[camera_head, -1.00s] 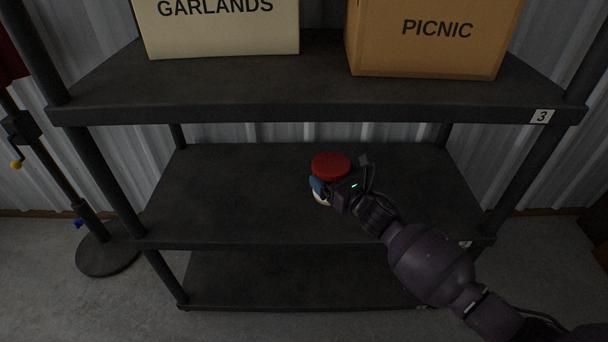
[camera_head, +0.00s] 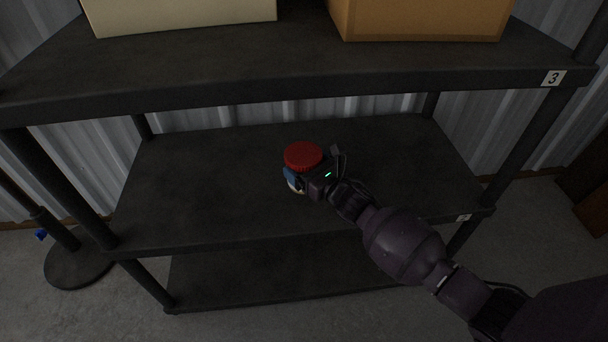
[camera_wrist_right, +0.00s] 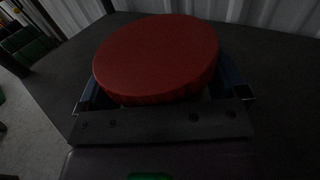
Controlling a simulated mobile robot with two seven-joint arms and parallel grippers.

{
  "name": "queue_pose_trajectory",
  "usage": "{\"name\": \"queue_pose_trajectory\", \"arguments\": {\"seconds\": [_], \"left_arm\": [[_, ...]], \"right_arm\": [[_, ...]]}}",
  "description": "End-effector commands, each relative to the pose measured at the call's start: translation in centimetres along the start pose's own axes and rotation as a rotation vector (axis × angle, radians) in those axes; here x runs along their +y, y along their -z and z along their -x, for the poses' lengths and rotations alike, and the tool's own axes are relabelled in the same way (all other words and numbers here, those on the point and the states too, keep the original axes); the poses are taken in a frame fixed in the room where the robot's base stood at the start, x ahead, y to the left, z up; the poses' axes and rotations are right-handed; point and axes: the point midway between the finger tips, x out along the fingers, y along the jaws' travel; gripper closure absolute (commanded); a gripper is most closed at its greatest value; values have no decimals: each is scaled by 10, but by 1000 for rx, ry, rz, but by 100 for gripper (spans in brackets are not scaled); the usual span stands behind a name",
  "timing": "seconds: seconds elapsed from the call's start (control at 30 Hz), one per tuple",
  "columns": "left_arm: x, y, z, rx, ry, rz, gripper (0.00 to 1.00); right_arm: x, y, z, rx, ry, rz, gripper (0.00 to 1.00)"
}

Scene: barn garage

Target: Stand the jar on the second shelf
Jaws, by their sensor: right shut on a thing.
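The jar has a red lid (camera_head: 303,155) and a pale body, mostly hidden behind my right gripper (camera_head: 297,180). My right gripper is shut on the jar, its blue-tipped fingers around the body just below the lid. The jar looks upright over the middle of the second shelf (camera_head: 210,185). I cannot tell whether its base touches the shelf. In the right wrist view the red lid (camera_wrist_right: 158,58) fills the middle, between the two blue fingers. My left gripper is not in view.
The second shelf is otherwise bare. Posts stand at the corners; a stand base (camera_head: 78,262) is at left.

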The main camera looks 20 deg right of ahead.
Motion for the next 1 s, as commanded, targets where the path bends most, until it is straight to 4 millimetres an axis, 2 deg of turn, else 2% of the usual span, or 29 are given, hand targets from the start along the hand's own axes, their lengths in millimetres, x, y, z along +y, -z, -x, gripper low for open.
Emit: {"name": "queue_pose_trajectory", "arguments": {"seconds": [0.03,0.17,0.5,0.67,0.7,0.73,0.77,1.0], "left_arm": [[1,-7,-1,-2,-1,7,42],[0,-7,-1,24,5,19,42],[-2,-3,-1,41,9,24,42],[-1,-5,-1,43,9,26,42],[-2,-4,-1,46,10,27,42],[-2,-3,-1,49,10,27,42],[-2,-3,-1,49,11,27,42],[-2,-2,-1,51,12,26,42]], "right_arm": [[1,19,2,11,1,-6,39],[0,33,2,9,1,-4,39],[0,31,0,1,1,0,39],[0,36,1,3,1,-1,39],[0,37,1,5,1,-1,7],[0,36,1,4,1,-1,2],[0,36,1,3,1,-1,0],[0,34,1,3,1,0,0]]}}
